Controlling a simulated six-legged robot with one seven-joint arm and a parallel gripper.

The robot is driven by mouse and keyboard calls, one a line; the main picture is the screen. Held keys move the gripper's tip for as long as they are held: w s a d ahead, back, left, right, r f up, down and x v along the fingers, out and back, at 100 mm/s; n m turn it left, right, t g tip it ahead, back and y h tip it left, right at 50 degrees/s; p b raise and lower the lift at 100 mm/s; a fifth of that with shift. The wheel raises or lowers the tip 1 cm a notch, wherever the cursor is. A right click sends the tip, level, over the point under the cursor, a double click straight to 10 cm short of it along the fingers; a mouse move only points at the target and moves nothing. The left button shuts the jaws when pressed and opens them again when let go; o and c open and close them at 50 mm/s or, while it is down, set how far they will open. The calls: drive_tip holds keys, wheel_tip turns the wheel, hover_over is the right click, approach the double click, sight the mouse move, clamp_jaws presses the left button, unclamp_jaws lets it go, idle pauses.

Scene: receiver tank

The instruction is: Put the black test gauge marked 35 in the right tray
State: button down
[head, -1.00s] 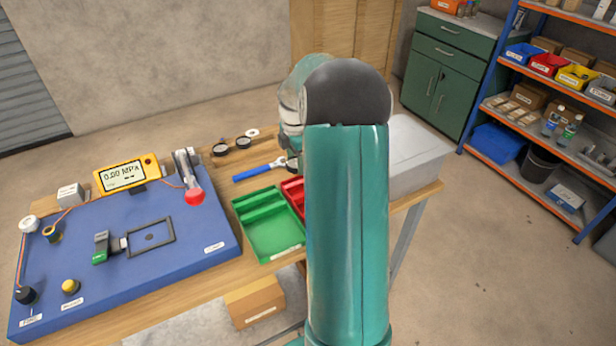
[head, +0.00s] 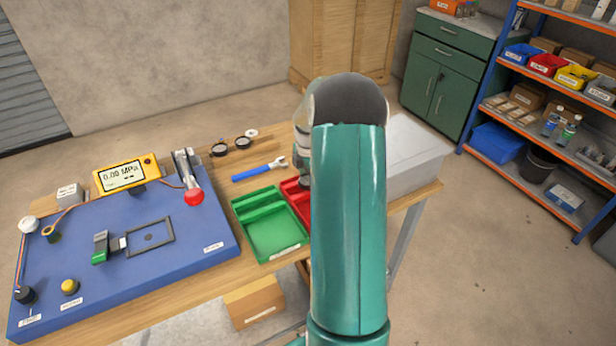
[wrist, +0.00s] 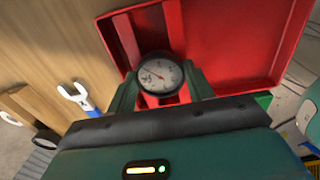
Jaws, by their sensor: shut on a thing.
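My gripper (wrist: 160,92) is shut on a round gauge (wrist: 161,74) with a black rim, white dial and red needle. The number on its dial is too small to read. In the wrist view the gauge is in front of the red tray (wrist: 235,75), over the divider near its left side. I cannot tell whether it touches the tray. In the head view the red tray (head: 293,187) is right of the green tray (head: 272,238), partly hidden by my arm. My gripper and the held gauge are mostly hidden there.
Two dark-rimmed gauges (head: 243,143) and a white ring (head: 252,134) lie at the back of the table. A blue-handled wrench (head: 258,169) lies behind the trays. A blue test board (head: 190,245) fills the left; a grey box (head: 415,155) stands right.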

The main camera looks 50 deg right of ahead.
sight(308, 179)
drive_tip(key=c, duration=0.6)
unclamp_jaws()
wheel_tip(308, 179, up, 12)
drive_tip(key=a+r+m, duration=0.3)
drive_tip(key=a+r, duration=0.5)
drive_tip(key=a, duration=0.3)
drive_tip(key=s+a+r+m+t+h, duration=0.1)
drive_tip(key=s+a+r+m+t, duration=0.25)
drive_tip(key=a, duration=0.75)
drive_tip(key=s+a+r+m, duration=0.35)
drive_tip(key=s+a, duration=0.25)
drive_tip(key=a, duration=0.4)
drive_tip(key=s+a+m, duration=0.1)
drive_tip(key=s+a, duration=0.1)
drive_tip(key=s+a+f+m+t, duration=0.1)
drive_tip(key=s+a+m, duration=0.1)
drive_tip(key=s+a, duration=0.1)
drive_tip(key=s+a+f+m+t+y, duration=0.1)
drive_tip(key=s+a, duration=0.1)
drive_tip(key=s, duration=0.1)
drive_tip(key=shift+s+a+f, duration=0.15)
drive_tip(key=shift+s+f, duration=0.05)
